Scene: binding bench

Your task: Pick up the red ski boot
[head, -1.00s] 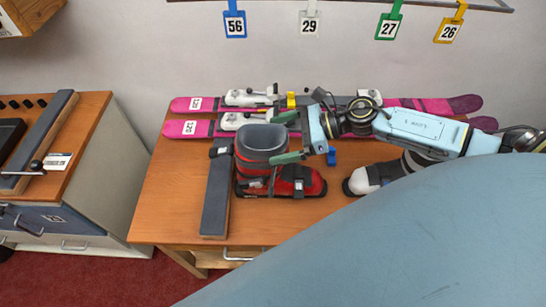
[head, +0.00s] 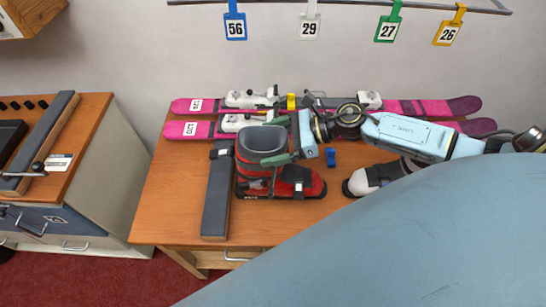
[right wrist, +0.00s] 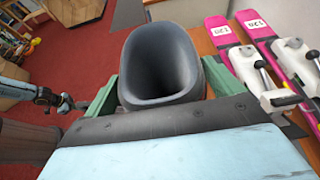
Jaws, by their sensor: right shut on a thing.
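The red ski boot (head: 312,184) stands upright on the wooden bench, with a grey cuff and a red lower shell with its toe to the right. My right gripper (head: 279,140) is shut on the boot's cuff, one green finger on each side. In the right wrist view the open top of the boot's cuff (right wrist: 163,68) sits between the two green fingers. I cannot make out any gap under the sole.
A grey bar (head: 217,190) lies just left of the boot. Two pink skis with bindings (head: 425,107) lie behind it. A white-toed boot (head: 362,181) stands to the right, partly hidden by my arm. Numbered tags (head: 236,27) hang above.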

